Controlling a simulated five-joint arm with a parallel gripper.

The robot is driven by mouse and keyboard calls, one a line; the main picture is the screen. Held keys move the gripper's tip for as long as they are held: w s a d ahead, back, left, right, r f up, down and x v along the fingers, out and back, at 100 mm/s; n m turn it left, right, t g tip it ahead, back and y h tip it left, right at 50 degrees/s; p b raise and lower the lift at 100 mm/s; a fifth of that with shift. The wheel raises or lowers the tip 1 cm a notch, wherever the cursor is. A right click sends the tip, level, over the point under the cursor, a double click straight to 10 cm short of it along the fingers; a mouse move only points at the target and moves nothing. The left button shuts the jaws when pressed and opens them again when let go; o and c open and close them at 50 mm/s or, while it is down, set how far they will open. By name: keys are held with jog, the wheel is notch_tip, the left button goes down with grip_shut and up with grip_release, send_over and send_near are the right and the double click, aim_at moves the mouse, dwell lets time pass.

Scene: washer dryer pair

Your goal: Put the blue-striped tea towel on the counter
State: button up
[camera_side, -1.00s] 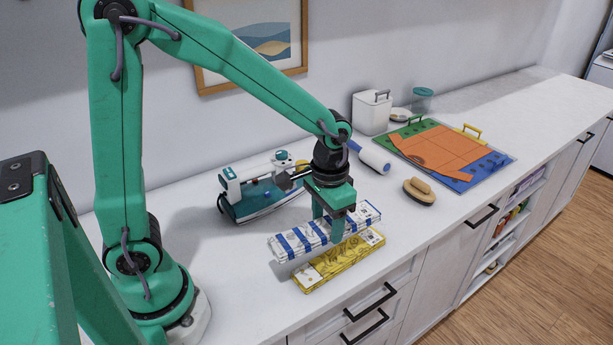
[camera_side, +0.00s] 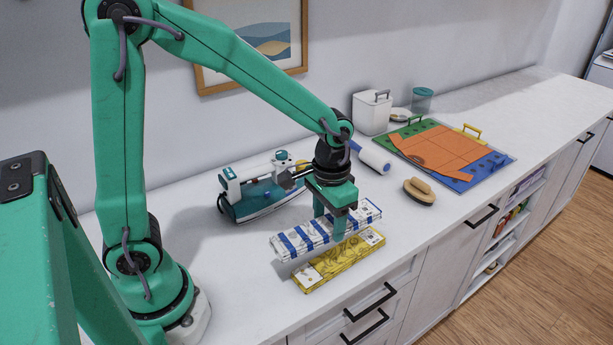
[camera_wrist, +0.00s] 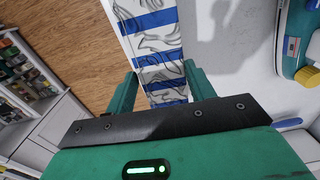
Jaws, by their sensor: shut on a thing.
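The blue-striped tea towel (camera_side: 296,239) is a folded white bundle with blue bands. My gripper (camera_side: 331,225) is shut on it near its middle, with a finger on each side. The towel is held just above a yellow patterned folded towel (camera_side: 335,264), which lies on the white counter (camera_side: 240,290). The striped towel covers part of the yellow one, and I cannot tell whether they touch. In the wrist view the striped towel (camera_wrist: 155,45) runs between my fingers (camera_wrist: 160,92).
A lint roller (camera_side: 374,160), a wooden brush (camera_side: 419,191) and a coloured board (camera_side: 445,150) lie to the right. A white canister (camera_side: 371,113) stands by the wall. The counter left of the towels is clear.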

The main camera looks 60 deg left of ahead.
jog(key=w+a+n, duration=0.5)
jog(key=w, duration=0.3)
jog(key=w+a+n, duration=0.4)
jog(key=w+a, duration=0.1)
jog(key=w, duration=0.3)
jog(key=w+a+f+n, duration=0.1)
jog(key=w+a+n, duration=0.3)
jog(key=a, duration=0.3)
jog(key=w+a+f+n, duration=0.1)
jog(key=w+a+n, duration=0.3)
jog(key=a, duration=0.4)
jog(key=shift+w+a+n, duration=0.3)
jog(key=shift+w+n, duration=0.05)
jog(key=shift+n, duration=0.45)
jog(key=shift+f, duration=0.2)
jog(key=shift+f, duration=3.5)
jog(key=shift+f, duration=0.85)
jog(key=o, duration=1.1)
